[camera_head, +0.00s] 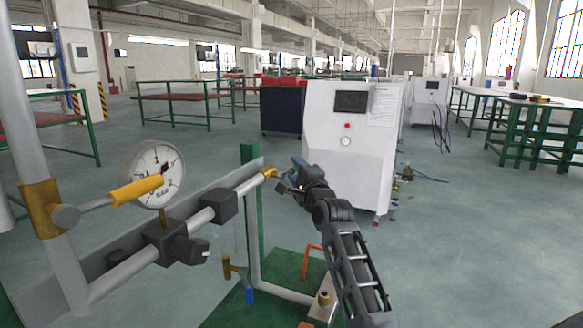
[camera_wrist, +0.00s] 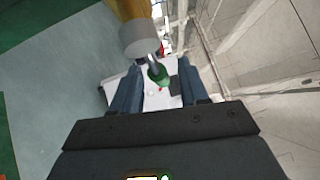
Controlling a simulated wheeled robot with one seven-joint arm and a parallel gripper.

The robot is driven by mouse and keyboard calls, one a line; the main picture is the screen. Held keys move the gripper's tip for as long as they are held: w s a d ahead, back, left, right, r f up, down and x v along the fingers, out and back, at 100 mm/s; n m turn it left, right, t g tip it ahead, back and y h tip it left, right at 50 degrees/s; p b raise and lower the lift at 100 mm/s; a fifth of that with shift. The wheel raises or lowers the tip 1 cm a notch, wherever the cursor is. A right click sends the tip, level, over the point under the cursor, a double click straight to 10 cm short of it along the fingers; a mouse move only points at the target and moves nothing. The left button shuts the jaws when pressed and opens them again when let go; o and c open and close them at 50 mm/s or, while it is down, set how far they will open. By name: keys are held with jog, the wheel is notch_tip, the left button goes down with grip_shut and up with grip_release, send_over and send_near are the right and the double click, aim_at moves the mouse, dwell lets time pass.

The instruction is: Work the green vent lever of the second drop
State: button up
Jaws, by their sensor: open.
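In the wrist view, the green lever (camera_wrist: 157,73) shows as a small green piece on a short metallic stem. The stem comes out below a brass-coloured and grey pipe fitting (camera_wrist: 138,32). My gripper (camera_wrist: 158,84) is open, with one dark finger on each side of the green piece; I cannot tell whether either touches it. In the head view, my gripper (camera_head: 287,179) is at the yellow end (camera_head: 268,173) of the grey horizontal pipe (camera_head: 222,202). The green lever cannot be made out there, with the gripper at that spot.
A white cabinet (camera_head: 340,178) stands behind my gripper.

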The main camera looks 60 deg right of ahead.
jog(key=x, duration=0.3)
jog(key=shift+w+d, duration=0.1)
grip_shut()
dwell(0.4)
